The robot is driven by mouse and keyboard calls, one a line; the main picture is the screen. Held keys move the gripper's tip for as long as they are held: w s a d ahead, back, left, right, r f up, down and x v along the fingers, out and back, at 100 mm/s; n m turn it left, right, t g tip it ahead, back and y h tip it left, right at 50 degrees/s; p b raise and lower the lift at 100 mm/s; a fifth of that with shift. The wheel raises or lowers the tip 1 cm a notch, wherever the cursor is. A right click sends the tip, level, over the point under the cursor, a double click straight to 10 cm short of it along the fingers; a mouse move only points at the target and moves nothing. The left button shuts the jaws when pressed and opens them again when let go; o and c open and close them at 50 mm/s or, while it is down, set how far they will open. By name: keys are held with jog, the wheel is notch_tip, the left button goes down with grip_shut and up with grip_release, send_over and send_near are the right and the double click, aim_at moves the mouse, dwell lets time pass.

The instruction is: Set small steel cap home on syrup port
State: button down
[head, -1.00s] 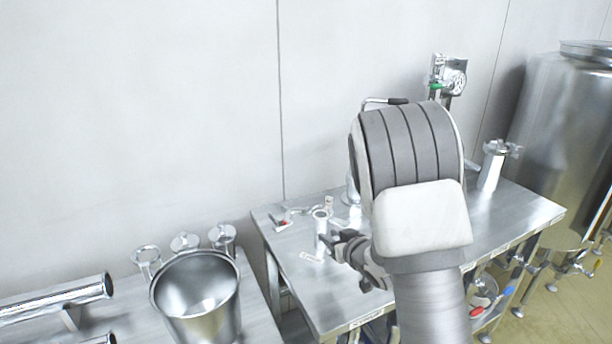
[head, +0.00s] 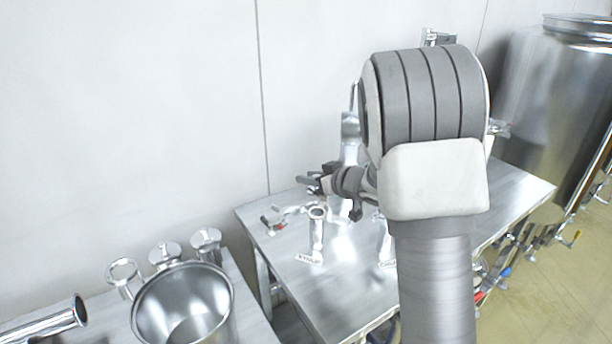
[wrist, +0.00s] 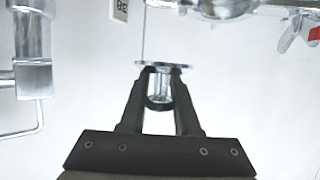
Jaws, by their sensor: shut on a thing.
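The small steel cap (wrist: 164,66) shows in the wrist view as a flat disc with a short stem. My gripper (wrist: 160,98) is shut on its stem, with the disc just beyond the fingertips. In the head view my gripper (head: 314,184) points left above the table, behind and above an upright open steel tube. This tube, with a white label at its foot, looks like the syrup port (head: 317,232); the label text is too small to read surely. The cap is apart from the tube. My arm hides part of the table.
A second labelled upright pipe (head: 386,246) stands right of the first, partly behind my arm. A clamp with a red part (head: 275,222) lies at the table's back left. A steel bucket (head: 186,300) and several fittings stand on the left table. A large tank (head: 560,110) stands right.

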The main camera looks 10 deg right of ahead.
aim_at(309, 205)
jog(key=shift+f+b, duration=2.6)
jog(key=shift+f, duration=0.55)
jog(key=shift+f+b, duration=0.3)
jog(key=c, duration=0.5)
grip_release()
jog(key=shift+c, duration=0.2)
jog(key=shift+a, duration=0.1)
